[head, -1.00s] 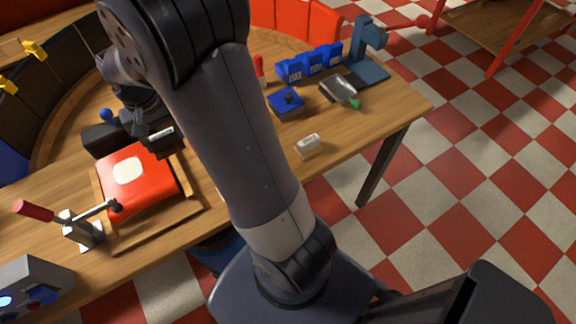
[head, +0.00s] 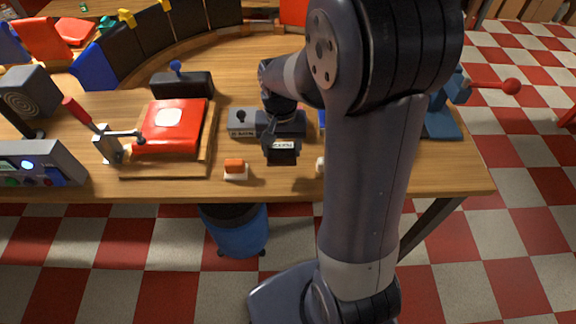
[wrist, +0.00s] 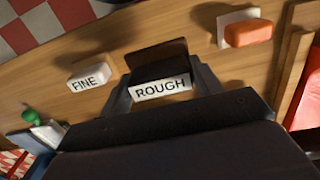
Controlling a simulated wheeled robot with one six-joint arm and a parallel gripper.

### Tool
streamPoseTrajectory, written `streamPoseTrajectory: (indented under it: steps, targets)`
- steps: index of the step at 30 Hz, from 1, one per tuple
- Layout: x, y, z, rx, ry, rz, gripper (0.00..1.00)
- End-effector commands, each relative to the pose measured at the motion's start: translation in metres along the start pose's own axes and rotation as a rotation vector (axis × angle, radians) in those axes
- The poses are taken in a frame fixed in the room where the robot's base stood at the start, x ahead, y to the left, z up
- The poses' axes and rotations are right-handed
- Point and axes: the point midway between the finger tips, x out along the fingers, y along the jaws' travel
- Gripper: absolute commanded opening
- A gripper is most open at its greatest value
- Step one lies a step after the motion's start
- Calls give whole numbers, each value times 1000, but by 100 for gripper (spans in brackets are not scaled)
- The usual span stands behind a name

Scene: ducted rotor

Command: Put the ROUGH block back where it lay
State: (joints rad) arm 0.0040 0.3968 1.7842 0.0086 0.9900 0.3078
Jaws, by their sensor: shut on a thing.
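The ROUGH block (wrist: 161,88) shows its white lettered face between the fingers in the wrist view. It also shows in the head view (head: 283,146). My gripper (wrist: 161,91) is shut on it and appears to hold it above the wooden table's front part. A dark brown patch lies just beyond the lettered face; I cannot tell whether it is block or shadow. The white FINE block (wrist: 89,78) lies on the table to the left in the wrist view. In the head view my arm mostly hides it.
An orange block on a white base (head: 235,169) sits near the table's front edge. A red pad (head: 170,127) in a wooden frame and a lever clamp (head: 108,145) stand left. A grey box (head: 241,122) is behind my gripper. Bare wood lies between the orange and FINE blocks.

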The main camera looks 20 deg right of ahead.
Motion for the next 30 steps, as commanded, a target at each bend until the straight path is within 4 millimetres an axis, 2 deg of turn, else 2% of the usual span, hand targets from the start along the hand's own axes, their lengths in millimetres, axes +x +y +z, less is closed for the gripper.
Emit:
streamPoseTrajectory:
  steps: [1,13,26,27,30]
  targets:
    - [9,0,0,0,-4,1,39]
    - [56,0,-1,0,-2,1,39]
    - [65,0,-2,0,1,0,39]
    - [65,0,-2,0,1,0,62]
    - [64,0,-2,0,1,0,70]
